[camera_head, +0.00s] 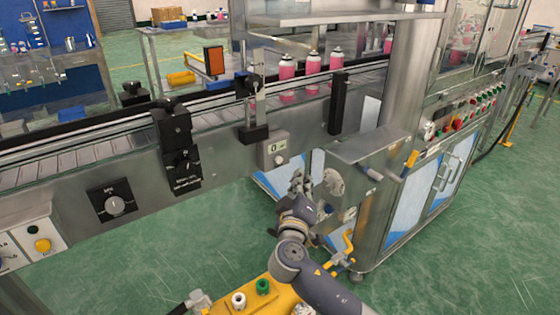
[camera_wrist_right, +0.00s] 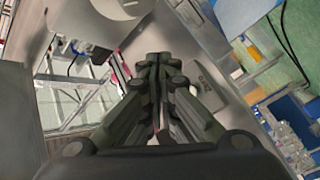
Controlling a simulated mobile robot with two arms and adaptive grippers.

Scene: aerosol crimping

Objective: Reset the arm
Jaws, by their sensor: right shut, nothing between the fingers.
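My right arm rises from the bottom middle of the head view. Its gripper (camera_head: 301,183) is in front of the steel machine's side, just below a small grey counter box (camera_head: 274,150). In the right wrist view the right gripper (camera_wrist_right: 160,66) has its dark fingers together, with nothing between them. I cannot tell whether the gripper touches the machine. My left gripper is not in view.
A conveyor (camera_head: 70,160) runs across the head view, carrying several pink cans (camera_head: 287,75). A yellow-handled valve (camera_head: 345,250) is low beside my arm. Green floor (camera_head: 470,245) is clear at right.

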